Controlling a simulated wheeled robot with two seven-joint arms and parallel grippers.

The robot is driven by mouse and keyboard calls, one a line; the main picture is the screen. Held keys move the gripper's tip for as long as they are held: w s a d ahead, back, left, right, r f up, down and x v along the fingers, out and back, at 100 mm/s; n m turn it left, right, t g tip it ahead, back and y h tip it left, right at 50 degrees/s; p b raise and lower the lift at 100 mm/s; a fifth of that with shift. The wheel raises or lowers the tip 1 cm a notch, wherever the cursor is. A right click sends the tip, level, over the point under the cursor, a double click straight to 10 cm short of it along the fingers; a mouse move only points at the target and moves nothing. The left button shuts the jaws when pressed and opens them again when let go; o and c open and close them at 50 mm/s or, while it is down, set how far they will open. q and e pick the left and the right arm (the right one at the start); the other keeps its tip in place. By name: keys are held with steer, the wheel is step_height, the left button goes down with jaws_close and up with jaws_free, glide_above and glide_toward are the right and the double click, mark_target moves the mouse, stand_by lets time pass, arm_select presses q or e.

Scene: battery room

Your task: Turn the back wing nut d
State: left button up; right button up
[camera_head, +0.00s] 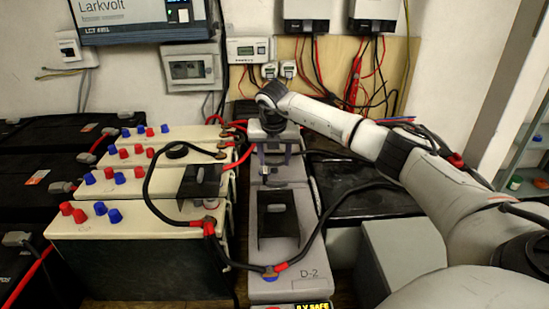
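A long grey battery (262,290) marked D-2 stands in the middle of the view. My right arm reaches in from the right, and my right gripper (277,157) points down over the back part of this battery. Its two dark fingers stand apart, with grey surface showing between them. I cannot make out a back wing nut; it is small or hidden near the gripper. A dark angled piece (278,217) lies on the battery top. My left gripper is not in view.
Cream-topped batteries (140,224) with red and blue caps stand to the left, with a black cable (150,185) looping across. Black batteries stand far left. A grey box (402,255) is at right. Meters and cables hang on the back wall.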

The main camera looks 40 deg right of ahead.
steer(key=shift+c, duration=0.6)
steer(key=shift+n+p, duration=0.35)
steer(key=shift+n, duration=0.25)
steer(key=o, duration=1)
steer(key=shift+o, duration=0.2)
steer(key=shift+r, duration=0.1)
steer(key=shift+s+r, duration=0.1)
steer(key=shift+r, duration=0.2)
steer(key=p+v, duration=0.1)
steer(key=v, duration=0.8)
steer(key=shift+s+r, duration=0.25)
